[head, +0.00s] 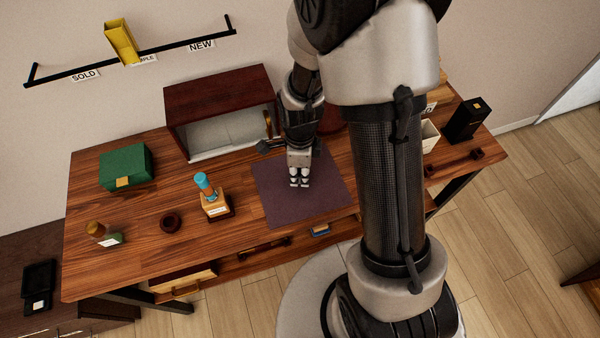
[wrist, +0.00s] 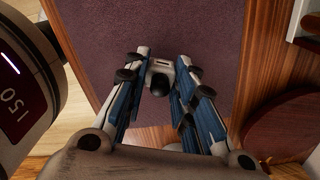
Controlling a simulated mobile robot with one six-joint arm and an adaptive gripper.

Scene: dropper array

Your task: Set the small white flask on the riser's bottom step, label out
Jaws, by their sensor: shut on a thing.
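My gripper (head: 299,182) is low over the purple mat (head: 272,205) in the head view, its fingers close together. In the wrist view its fingers (wrist: 160,76) are on either side of a small white thing with a dark round top (wrist: 161,65), which looks like the small white flask. The fingers are shut on it. Its label cannot be made out, and I cannot tell whether it touches the mat. No riser is clear to me; a pale wooden piece (head: 443,90) shows partly behind my arm at the back right.
A brown cabinet (head: 217,92) stands behind the mat. A wooden stand (head: 217,210) with a teal-topped bottle (head: 203,184), a brown ring (head: 171,222), an amber bottle (head: 100,232) and a green box (head: 126,166) are on the left. A black box (head: 467,120) stands on the right.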

